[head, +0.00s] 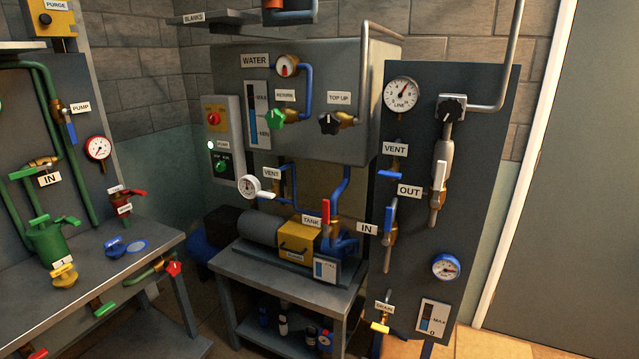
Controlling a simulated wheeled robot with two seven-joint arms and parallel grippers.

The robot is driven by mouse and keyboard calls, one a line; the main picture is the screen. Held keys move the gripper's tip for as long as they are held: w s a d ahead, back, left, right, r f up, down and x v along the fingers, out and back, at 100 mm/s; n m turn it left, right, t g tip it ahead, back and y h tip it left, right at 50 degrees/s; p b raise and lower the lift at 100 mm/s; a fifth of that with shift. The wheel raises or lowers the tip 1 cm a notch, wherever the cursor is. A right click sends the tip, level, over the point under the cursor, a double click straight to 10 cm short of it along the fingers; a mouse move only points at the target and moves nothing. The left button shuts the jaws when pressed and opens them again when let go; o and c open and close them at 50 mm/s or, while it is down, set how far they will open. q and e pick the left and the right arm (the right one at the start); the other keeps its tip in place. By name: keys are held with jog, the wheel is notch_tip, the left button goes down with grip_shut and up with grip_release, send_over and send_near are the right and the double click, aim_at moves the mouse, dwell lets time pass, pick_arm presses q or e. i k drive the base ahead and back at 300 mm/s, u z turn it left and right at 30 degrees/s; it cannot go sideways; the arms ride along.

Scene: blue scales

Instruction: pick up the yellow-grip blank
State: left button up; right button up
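A blank with a yellow grip (65,275) sits on the grey bench (95,295) at the left, near the front of the green vessel (52,240). A small white tag hangs at its upper side. A second blank with a blue grip (115,247) lies further back on the same bench, beside a blue ring marking (137,246). Neither of my grippers shows in the head view, so nothing is seen touching the yellow-grip blank.
A red-handled valve (173,267) and green handles (104,308) stick out at the bench's front edge. Green pipes (78,150) and a gauge (98,147) stand behind. A shelf labelled BLANKS (194,18) is at the top. Bare bench top lies around the yellow-grip blank's front.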

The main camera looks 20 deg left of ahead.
aim_at(65, 280)
jog(key=u, duration=0.85)
jog(key=i, duration=1.1)
jog(key=u, duration=0.7)
